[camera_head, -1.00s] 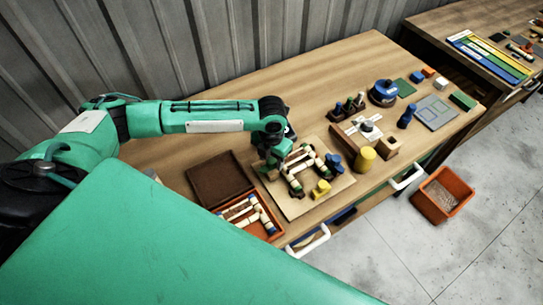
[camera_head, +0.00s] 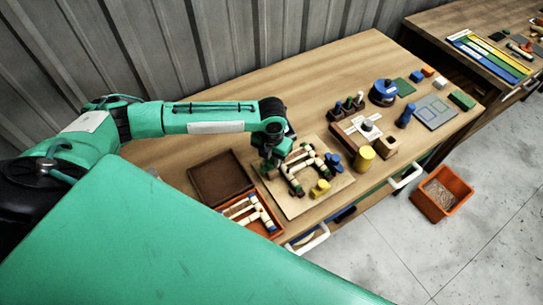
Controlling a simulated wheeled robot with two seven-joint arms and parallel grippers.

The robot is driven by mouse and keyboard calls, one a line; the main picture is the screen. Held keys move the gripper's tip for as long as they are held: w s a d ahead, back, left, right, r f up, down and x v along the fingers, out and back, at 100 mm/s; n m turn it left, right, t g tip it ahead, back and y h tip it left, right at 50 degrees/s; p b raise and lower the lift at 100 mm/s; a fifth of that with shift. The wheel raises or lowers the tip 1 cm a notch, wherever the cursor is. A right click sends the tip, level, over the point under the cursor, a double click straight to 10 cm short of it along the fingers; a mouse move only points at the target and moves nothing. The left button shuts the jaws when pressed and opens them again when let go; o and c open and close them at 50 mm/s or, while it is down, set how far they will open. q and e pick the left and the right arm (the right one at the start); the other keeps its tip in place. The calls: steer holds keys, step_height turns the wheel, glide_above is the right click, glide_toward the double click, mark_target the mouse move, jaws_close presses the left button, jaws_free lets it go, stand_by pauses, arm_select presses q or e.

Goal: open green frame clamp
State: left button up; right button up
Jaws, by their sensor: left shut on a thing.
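A light wooden board (camera_head: 303,207) carries a frame of pale rods with dark green clamp pieces (camera_head: 296,187). A yellow block (camera_head: 320,188) and a blue clamp piece (camera_head: 334,162) are also on the board. My left gripper (camera_head: 270,168) points down at the left end of the frame. It is shut on a green frame clamp, mostly hidden by the fingers. I cannot tell the exact position of the clamp's jaw. My right gripper is not in view.
An orange box (camera_head: 272,232) with pale rods and a brown lid (camera_head: 219,178) lie left of the board. A yellow cylinder (camera_head: 364,159) and a wooden block (camera_head: 386,147) stand to the right. An orange bin (camera_head: 442,194) is on the floor. The back of the table is clear.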

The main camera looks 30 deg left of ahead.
arm_select(q)
steer(key=shift+r+n+p, duration=0.25)
steer(key=shift+n+p, duration=0.8)
steer(key=shift+n, duration=0.15)
steer(key=n+p, duration=0.2)
steer(key=n, duration=0.1)
steer(key=shift+n+p, duration=0.3)
steer(key=n+p, duration=0.2)
steer(key=n, duration=0.1)
steer(key=shift+n, duration=0.3)
steer(key=n+p, duration=0.2)
steer(key=shift+w+n, duration=0.1)
steer(key=shift+n, duration=0.2)
steer(key=shift+f+n, duration=0.1)
steer(key=shift+n, duration=1.1)
steer(key=shift+a+n+p, duration=0.1)
steer(key=shift+n+p, duration=0.25)
steer(key=shift+n, duration=0.75)
steer(key=o, duration=1)
steer(key=shift+f, duration=0.1)
